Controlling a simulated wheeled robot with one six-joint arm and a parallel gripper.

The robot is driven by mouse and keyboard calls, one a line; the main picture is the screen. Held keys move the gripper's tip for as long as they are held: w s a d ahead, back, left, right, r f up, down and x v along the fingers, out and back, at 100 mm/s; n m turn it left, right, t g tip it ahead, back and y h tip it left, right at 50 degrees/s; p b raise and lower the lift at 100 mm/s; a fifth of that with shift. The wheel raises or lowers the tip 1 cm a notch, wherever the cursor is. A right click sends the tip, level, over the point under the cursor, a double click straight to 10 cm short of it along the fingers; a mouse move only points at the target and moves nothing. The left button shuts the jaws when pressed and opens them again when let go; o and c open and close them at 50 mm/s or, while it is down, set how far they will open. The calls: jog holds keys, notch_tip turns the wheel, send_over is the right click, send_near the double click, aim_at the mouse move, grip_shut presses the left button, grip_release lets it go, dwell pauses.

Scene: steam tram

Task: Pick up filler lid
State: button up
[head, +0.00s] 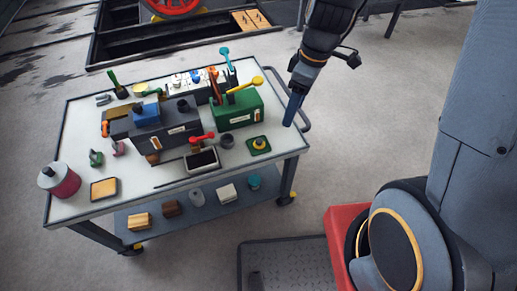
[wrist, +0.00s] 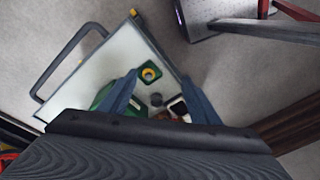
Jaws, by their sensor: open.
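I cannot tell for sure which piece is the filler lid. A small dark grey round piece (head: 226,141) sits on the cart top, right of centre; it also shows in the wrist view (wrist: 156,99). Beside it lies a green square base with a yellow round knob (head: 259,145), also in the wrist view (wrist: 149,73). My gripper (head: 293,110) is open and empty, with blue fingers pointing down near the cart's right edge. In the wrist view my gripper (wrist: 160,82) has its fingers apart, with both pieces showing between them.
A handle (head: 305,118) sticks out at the right.

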aim_at(259, 143)
jog(key=shift+w+a+f+n+g+y+b, duration=0.2)
jog(key=shift+w+a+f+n+b, duration=1.05)
jog(key=shift+f, duration=2.1)
jog(key=shift+w+a+f+n+g+y+b, duration=0.2)
jog(key=shift+w+a+f+n+b, duration=0.55)
jog(key=shift+a+f+n, duration=1.75)
jog(key=shift+w+a+f+n+y+b, duration=0.3)
jog(key=shift+w+f+n+b, duration=0.65)
jog(key=shift+f, duration=3.25)
jog(key=c, duration=1.1)
jog(key=shift+w, duration=0.1)
